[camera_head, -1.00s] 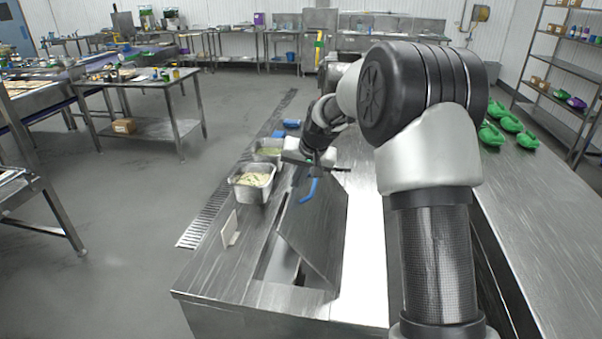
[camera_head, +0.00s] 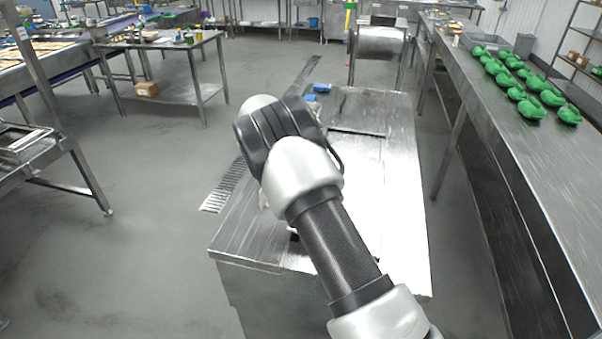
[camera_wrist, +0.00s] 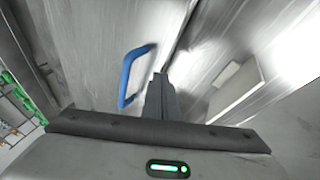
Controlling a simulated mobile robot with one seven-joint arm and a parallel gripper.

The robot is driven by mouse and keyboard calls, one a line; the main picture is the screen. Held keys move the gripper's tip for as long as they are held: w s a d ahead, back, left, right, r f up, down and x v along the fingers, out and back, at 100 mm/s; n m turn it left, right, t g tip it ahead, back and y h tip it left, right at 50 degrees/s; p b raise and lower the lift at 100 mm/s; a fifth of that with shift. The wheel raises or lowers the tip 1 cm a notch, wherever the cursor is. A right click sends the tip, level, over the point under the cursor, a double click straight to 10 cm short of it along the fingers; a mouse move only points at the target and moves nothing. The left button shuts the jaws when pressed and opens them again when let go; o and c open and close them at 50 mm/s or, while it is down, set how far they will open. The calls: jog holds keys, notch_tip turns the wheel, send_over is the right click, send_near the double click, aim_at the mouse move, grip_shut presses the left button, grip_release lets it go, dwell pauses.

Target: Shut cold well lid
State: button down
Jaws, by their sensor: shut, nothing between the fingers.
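The cold well lid (camera_wrist: 90,50) is a brushed metal panel with a blue bar handle (camera_wrist: 130,75), seen in the wrist view. A dark line runs along its edge beside the counter surface. My gripper (camera_wrist: 160,85) is shut and empty, just right of the handle and apart from it in the picture. A small dark patch shows beside the arm near the well's front; I cannot tell whether the lid lies fully flush.
A white card (camera_wrist: 236,92) is on the counter in the wrist view. The metal counter (camera_head: 245,240) has bare surface at its front left. Green items (camera_head: 530,108) line the long bench (camera_head: 500,150) at right. Blue items (camera_head: 322,88) lie beyond the counter's far left.

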jog(key=shift+w+a+f+b, duration=0.1)
jog(key=shift+a+f+b, duration=0.15)
jog(key=shift+f, duration=0.35)
jog(key=shift+w+a+f+b, duration=0.15)
jog(key=shift+f+b, duration=0.1)
jog(key=shift+f, duration=0.35)
jog(key=shift+s, duration=0.1)
